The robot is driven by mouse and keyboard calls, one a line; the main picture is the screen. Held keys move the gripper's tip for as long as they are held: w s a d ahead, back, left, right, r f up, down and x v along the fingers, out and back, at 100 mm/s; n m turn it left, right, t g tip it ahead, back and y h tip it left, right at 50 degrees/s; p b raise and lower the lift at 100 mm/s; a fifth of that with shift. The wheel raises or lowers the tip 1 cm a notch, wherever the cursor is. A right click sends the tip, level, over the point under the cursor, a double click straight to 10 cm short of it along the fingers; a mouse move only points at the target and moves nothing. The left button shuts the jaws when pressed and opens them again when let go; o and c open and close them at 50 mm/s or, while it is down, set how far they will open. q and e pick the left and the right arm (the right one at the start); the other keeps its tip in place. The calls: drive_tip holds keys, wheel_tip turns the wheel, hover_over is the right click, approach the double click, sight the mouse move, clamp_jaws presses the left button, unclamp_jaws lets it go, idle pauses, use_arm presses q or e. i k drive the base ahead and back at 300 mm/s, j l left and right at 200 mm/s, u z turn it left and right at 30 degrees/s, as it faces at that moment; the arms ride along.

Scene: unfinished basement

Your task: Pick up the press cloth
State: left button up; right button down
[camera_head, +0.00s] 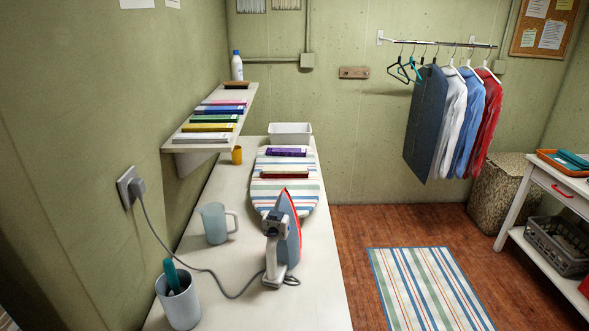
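No thing in view can be told for certain as the press cloth. A purple flat item (286,152) and a dark red flat item (285,174) lie on the striped ironing board (285,195); they may be folded cloths or books. Several similar flat items in pink, blue, green, yellow and grey (212,127) lie in a row on the wall shelf (183,148). Neither of my grippers is in view.
An upright iron (285,230) with a cord to the wall plug, a pale jug (214,222) and a grey cup (179,300) stand on the white counter (320,300). A white bin (290,133) stands behind the board. Shirts (455,120) hang at right. The floor has a striped rug (425,285).

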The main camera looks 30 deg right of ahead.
sight(266, 168)
drive_tip(key=l, duration=0.45)
drive_tip(key=k+l+u, duration=0.1)
drive_tip(key=l, duration=0.35)
drive_tip(key=k+l, duration=0.1)
drive_tip(key=l, duration=0.35)
drive_tip(key=l+u, duration=0.1)
drive_tip(key=l, duration=0.4)
drive_tip(key=k+l, duration=0.15)
drive_tip(key=l, duration=0.25)
drive_tip(key=i+l+u, duration=0.1)
drive_tip(key=l, duration=0.35)
drive_tip(key=i+l+u, duration=0.1)
drive_tip(key=l, duration=0.4)
drive_tip(key=i+l+u, duration=0.1)
drive_tip(key=l, duration=0.4)
drive_tip(key=i+l+u, duration=0.1)
drive_tip(key=l, duration=0.4)
drive_tip(key=i+j, duration=0.05)
drive_tip(key=i, duration=0.05)
